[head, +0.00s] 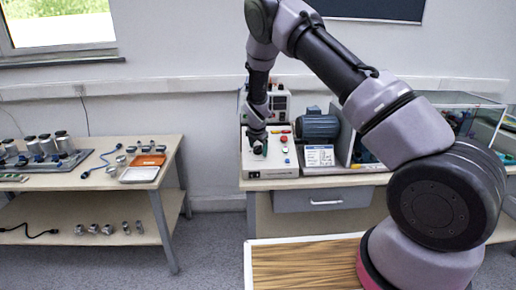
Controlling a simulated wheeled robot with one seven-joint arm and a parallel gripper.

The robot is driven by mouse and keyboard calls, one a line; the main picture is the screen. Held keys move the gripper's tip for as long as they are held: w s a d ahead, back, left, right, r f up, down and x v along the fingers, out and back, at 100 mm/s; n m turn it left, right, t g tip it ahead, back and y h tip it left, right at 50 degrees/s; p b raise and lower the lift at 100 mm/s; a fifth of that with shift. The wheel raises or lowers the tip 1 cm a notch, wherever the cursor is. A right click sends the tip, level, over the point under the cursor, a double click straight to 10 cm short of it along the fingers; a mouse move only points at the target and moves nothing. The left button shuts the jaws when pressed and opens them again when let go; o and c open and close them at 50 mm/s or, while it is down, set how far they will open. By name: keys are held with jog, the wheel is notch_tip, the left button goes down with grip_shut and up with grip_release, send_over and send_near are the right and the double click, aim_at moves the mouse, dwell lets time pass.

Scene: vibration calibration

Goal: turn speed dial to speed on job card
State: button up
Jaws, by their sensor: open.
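My gripper (258,146) hangs from my arm, pointing down over the left part of a white control box (271,172) on the right-hand bench. It is open; whether its fingers touch anything is too small to tell. The speed dial is not clearly visible and may be hidden behind the gripper. A red button (284,139) and smaller coloured controls show on the box's top, right of the gripper. A white card with dark print (319,156), likely the job card, stands right of the box; its text is too small to read.
A blue-grey motor (317,125) stands behind the card. An instrument with a display (277,103) stands behind the box. A clear-walled case (365,152) is to the right, partly behind my arm. The left bench (100,180) holds sensors, cables and an orange tray (147,160).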

grip_shut()
